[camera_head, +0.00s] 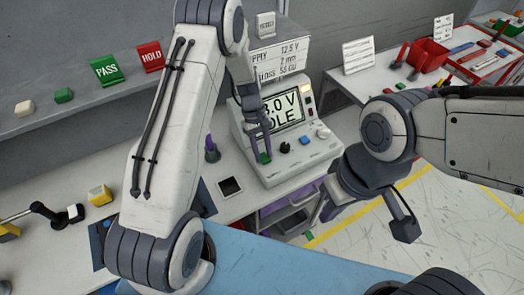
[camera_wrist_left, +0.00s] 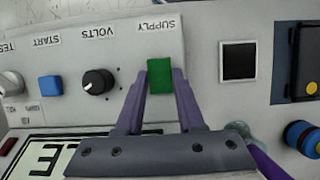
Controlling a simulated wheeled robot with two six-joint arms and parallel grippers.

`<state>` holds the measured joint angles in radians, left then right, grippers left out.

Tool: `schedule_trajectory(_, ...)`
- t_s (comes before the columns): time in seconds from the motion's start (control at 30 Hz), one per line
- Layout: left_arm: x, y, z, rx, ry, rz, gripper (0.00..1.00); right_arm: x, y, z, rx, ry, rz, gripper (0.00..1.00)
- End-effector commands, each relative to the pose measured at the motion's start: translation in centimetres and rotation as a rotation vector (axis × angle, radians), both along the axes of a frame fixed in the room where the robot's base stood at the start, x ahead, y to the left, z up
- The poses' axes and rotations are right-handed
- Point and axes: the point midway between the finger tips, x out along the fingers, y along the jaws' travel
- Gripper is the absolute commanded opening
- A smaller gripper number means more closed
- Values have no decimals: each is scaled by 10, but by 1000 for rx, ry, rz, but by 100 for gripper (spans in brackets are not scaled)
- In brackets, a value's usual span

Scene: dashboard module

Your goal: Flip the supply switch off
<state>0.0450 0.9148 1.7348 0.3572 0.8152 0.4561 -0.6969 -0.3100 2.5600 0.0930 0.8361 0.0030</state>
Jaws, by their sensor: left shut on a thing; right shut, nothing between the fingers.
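The supply switch (camera_wrist_left: 159,72) is a green rocker on the light panel of the bench unit (camera_head: 285,165). The word SUPPLY shows upside down beside it in the left wrist view. My left gripper (camera_head: 263,155) reaches down in front of the unit, with its two fingers on either side of the green switch, shut on it. The switch's tilt is hard to tell. The unit's screen (camera_head: 283,108) is lit and partly hidden by my left gripper. My right gripper (camera_head: 327,209) is off to the right, away from the unit, shut and empty.
A black knob (camera_wrist_left: 97,81) and a blue start button (camera_wrist_left: 50,85) sit beside the switch. A black square (camera_head: 230,187) lies on the bench left of the unit. PASS (camera_head: 106,70) and HOLD (camera_head: 150,56) blocks stand on the back shelf. A red bin (camera_head: 428,54) is at far right.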

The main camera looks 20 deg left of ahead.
Motion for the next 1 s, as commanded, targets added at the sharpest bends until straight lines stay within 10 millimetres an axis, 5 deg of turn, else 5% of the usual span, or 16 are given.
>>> schedule_trajectory(0.43,-8,-5,3,246,-230,-5,0,0,0,13,0,0,2,0)
schedule_trajectory(0.93,-7,-7,2,278,-280,0,0,0,0,15,0,0,3,0)
schedule_trajectory(0.97,-7,-7,2,278,-280,0,45,0,0,15,0,0,3,0)
schedule_trajectory(1.0,-7,-7,2,278,-280,0,60,0,0,15,0,0,3,0)
